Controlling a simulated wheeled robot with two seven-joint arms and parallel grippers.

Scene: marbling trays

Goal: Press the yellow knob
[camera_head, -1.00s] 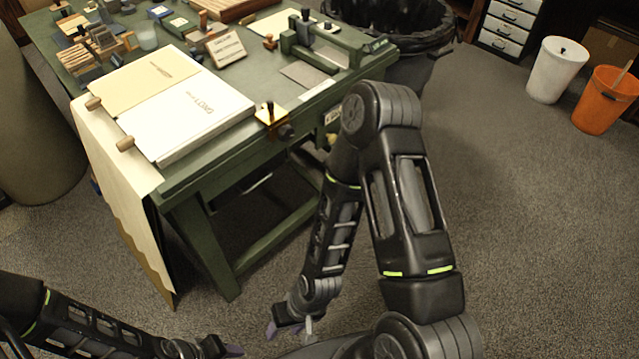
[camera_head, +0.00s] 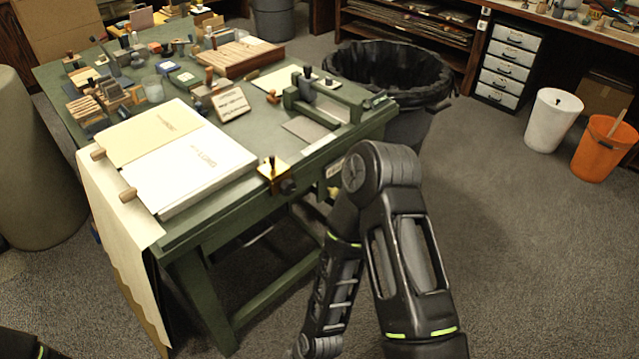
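I cannot make out a separate yellow knob. My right arm stands to the right of the fitting, apart from it in the picture, and its gripper is below the frame. Only a bit of my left arm shows in the bottom left corner; its gripper is out of view.
The table holds white and tan boards (camera_head: 190,170), a small sign (camera_head: 231,104), a green press-like tool (camera_head: 330,100) and several small blocks. A black-lined bin (camera_head: 390,75) stands behind it. White (camera_head: 552,120) and orange (camera_head: 603,148) buckets stand right. Carpet between is clear.

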